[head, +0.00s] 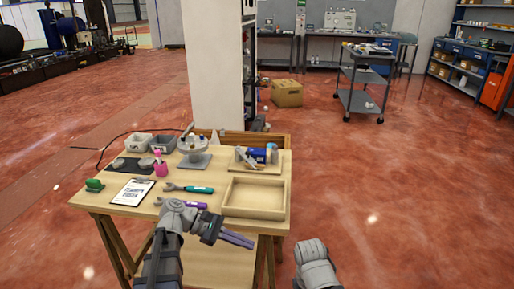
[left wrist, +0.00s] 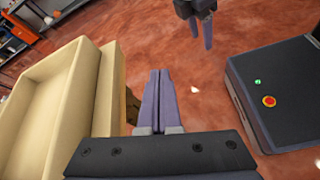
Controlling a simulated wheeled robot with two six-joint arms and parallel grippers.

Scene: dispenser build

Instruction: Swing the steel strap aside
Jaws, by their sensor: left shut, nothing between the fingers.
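I cannot make out the steel strap for certain. A small assembly (head: 259,168) with a blue block (head: 257,156) and a slanted grey piece stands at the back right of the wooden table (head: 124,211), too small to read. My left gripper (head: 252,243) is shut and empty, beyond the table's front right corner and apart from the assembly. In the left wrist view its closed fingers (left wrist: 160,98) point away beside the tray. My right gripper (left wrist: 203,38) shows at the top of the left wrist view, over the floor; its jaw gap is unclear.
An empty wooden tray (head: 254,211) lies at the table's front right, also in the left wrist view (left wrist: 78,90). A turquoise-handled wrench (head: 190,188), a clipboard (head: 132,191), a pink bottle (head: 160,167) and grey bins (head: 138,142) stand left. A white pillar (head: 213,65) rises behind.

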